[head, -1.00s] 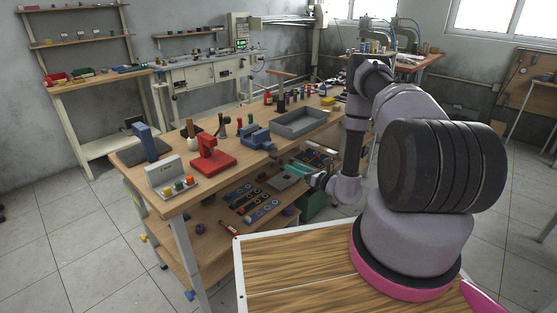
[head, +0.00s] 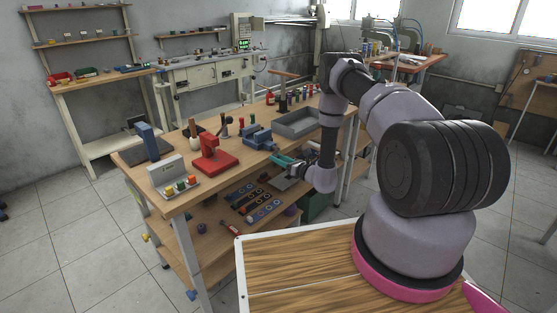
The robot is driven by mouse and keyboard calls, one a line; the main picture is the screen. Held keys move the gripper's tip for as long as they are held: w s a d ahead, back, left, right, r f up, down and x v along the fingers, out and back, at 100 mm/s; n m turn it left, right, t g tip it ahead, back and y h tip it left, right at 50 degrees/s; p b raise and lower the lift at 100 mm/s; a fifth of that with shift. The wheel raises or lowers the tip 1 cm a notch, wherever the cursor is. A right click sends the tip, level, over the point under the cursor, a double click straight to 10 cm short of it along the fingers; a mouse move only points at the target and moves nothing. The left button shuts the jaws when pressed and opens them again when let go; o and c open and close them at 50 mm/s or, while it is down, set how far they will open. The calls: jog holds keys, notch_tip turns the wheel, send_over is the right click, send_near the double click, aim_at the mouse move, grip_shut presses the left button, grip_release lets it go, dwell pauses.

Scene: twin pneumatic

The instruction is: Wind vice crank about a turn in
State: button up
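The blue vice (head: 257,139) stands near the front edge of the wooden workbench, left of the grey tray. Its crank is too small to make out clearly; the vice's front side faces my gripper. My gripper (head: 281,160) has teal fingers and is at the bench's front edge, just to the right of and below the vice in the picture. The fingers point left toward the vice's front. I cannot tell whether they touch the crank or how far apart they are.
A grey tray (head: 297,123) lies right of the vice. A red press (head: 209,158), a blue stand (head: 147,142) and a button box (head: 174,177) stand to the left. A lower shelf (head: 215,235) holds several tools. The bench front between press and vice is fairly clear.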

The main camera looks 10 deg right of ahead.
grip_shut()
jog(key=shift+r, duration=0.1)
jog(key=w+d+r+m, duration=0.1)
jog(key=w+d+m, duration=0.1)
jog(key=m, duration=1.4)
jog(key=w+d+r+m, duration=0.1)
jog(key=w+d+m, duration=0.2)
jog(key=m, duration=1.4)
jog(key=shift+d+m, duration=0.3)
jog(key=shift+d, duration=0.65)
